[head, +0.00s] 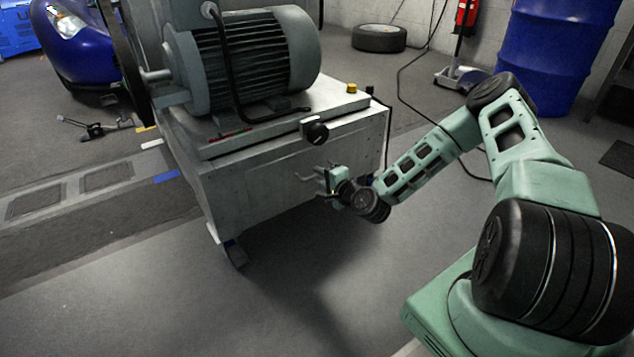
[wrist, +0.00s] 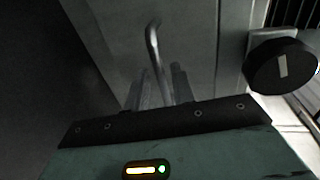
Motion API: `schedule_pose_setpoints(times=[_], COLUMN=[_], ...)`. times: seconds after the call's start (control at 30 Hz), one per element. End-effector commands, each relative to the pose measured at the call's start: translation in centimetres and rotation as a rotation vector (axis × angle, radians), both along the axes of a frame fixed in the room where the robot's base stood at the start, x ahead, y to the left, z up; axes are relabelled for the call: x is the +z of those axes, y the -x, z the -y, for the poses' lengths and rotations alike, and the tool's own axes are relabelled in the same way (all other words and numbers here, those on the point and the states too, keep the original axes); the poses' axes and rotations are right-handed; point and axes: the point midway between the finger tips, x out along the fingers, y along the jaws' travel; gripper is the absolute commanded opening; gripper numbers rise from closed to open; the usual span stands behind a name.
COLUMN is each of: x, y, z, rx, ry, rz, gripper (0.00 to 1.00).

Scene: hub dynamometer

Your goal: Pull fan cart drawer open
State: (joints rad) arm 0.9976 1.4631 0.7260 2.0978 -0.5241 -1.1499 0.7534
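The fan cart (head: 235,185) is a light grey cabinet with a large finned motor (head: 255,55) on top. Its front face carries a metal bar handle (head: 306,179), which also shows as a bent bar in the wrist view (wrist: 153,45). My gripper (head: 322,180) is at the front face, by the handle. In the wrist view my gripper's two fingers (wrist: 160,85) stand apart, with the bar running down between them. I see no clear contact between fingers and bar. The drawer front looks flush with the cabinet.
A black round knob (head: 316,131) sticks out above the handle and is close by in the wrist view (wrist: 281,66). The floor in front of the cart is clear.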

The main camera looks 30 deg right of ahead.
Motion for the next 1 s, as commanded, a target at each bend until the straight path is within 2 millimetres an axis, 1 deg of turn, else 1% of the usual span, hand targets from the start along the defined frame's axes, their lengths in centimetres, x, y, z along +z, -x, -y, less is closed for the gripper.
schedule_pose_setpoints(times=[0.03,0.1,0.2,0.5,0.53,0.57,0.6,0.63,0.87,1.0], x=[-0.4,-0.5,-0.5,-0.4,-0.4,-0.4,-0.4,-0.4,-0.4,-0.3], y=[-0.6,-1.3,-1.8,-2.0,-2.0,-2.0,-2.0,-2.0,-1.9,-1.5], z=[0.0,0.0,-0.1,-0.1,-0.1,-0.1,-0.1,-0.1,-0.1,-0.1], rx=[0.000,0.000,0.000,0.000,0.000,0.000,0.000,0.000,0.000,0.001], ry=[0.001,0.001,0.000,-0.001,-0.001,-0.001,0.000,0.000,0.000,-0.001], rz=[0.001,0.001,0.000,-0.001,-0.001,-0.001,-0.001,-0.001,-0.001,-0.002], gripper=[0.25,0.25,0.25,0.25,0.22,0.14,0.02,0.00,0.00,0.00])
